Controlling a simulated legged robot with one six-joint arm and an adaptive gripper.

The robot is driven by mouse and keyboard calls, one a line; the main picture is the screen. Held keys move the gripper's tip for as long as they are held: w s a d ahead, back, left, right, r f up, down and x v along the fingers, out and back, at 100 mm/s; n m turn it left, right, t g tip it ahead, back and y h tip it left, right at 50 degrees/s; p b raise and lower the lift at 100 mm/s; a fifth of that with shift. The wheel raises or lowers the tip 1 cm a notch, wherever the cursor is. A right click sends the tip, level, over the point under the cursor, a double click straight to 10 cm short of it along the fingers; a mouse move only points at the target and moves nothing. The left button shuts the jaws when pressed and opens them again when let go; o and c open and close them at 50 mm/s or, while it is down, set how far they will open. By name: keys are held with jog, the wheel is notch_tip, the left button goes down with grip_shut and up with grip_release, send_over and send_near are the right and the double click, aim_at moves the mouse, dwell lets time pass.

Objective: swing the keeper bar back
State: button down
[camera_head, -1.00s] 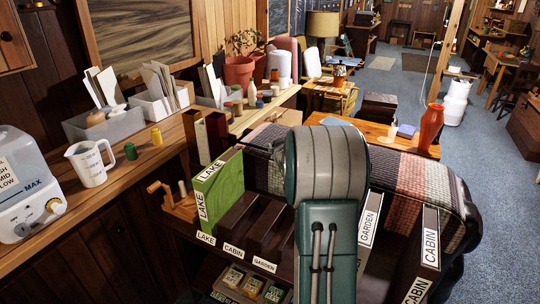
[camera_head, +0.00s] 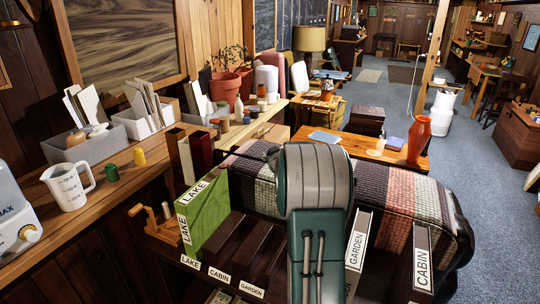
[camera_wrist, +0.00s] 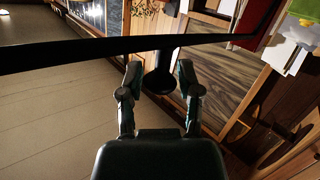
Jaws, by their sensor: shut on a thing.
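The keeper bar (camera_wrist: 90,49) is a long, thin black bar that runs across the wrist view. A dark round knob (camera_wrist: 160,82) on a short stem hangs from it. My gripper (camera_wrist: 160,76) is shut on this knob, with one finger on each side. In the head view a short dark stretch of the bar (camera_head: 250,153) shows left of my arm, above the striped cover. My arm hides my gripper and the rest of the bar there.
A rack below my arm holds a green LAKE binder (camera_head: 203,216), a GARDEN binder (camera_head: 358,253) and a CABIN binder (camera_head: 422,262). A wooden bench (camera_head: 85,219) with a measuring jug (camera_head: 68,188) is at left. An orange vase (camera_head: 418,139) stands behind at right.

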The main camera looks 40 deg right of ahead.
jog(key=shift+c, duration=1.5)
grip_release()
jog(key=shift+d+r, duration=0.1)
jog(key=shift+d, duration=0.2)
jog(key=shift+s+a, duration=0.3)
jog(key=shift+s, duration=0.05)
jog(key=v, duration=1.1)
jog(key=shift+d, duration=0.1)
